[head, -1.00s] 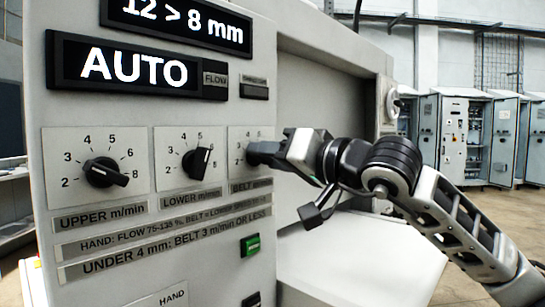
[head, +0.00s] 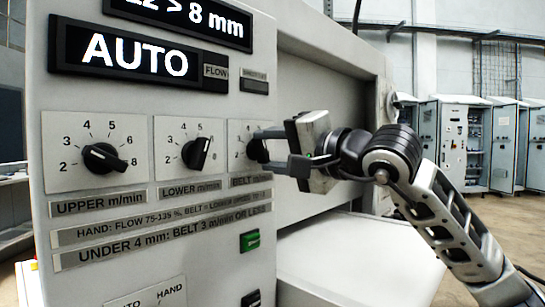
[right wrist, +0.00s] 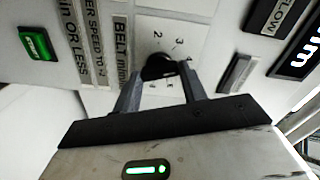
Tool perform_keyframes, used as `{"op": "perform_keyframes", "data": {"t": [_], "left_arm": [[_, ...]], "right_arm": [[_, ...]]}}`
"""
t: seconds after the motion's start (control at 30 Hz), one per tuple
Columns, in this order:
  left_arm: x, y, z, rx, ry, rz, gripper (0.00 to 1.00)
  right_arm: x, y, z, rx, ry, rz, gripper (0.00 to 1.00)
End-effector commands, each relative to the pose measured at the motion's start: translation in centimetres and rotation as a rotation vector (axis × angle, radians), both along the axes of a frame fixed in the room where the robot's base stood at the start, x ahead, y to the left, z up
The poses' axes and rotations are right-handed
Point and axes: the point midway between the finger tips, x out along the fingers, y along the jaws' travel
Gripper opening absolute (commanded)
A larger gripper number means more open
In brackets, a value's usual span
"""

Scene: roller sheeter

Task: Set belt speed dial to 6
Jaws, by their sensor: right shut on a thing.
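The belt speed dial is a black knob (head: 257,149) on a white plate, the rightmost of three dials on the panel. My right gripper (head: 262,149) reaches in from the right, with one finger above and one below the knob. In the right wrist view the knob (right wrist: 158,67) sits between the fingertips of my right gripper (right wrist: 160,75), which is shut on it. The numbers 2 and 3 show on the dial plate there; the fingers hide part of the scale. I cannot tell which number the knob points to. My left gripper is not in view.
The lower dial (head: 196,153) and the upper dial (head: 104,158) sit to the left. A green button (head: 250,241) is below the belt dial. The display (head: 133,54) reads AUTO. A white tray surface (head: 360,262) extends below my right arm; the open recess is behind it.

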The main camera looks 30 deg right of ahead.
Motion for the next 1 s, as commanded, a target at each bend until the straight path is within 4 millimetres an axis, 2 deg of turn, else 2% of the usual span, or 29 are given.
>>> {"op": "perform_keyframes", "data": {"t": [1.0], "left_arm": [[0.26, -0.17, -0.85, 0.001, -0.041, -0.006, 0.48]], "right_arm": [[-0.01, 0.0, -0.27, 0.939, 0.226, 0.0, 0.19]]}}
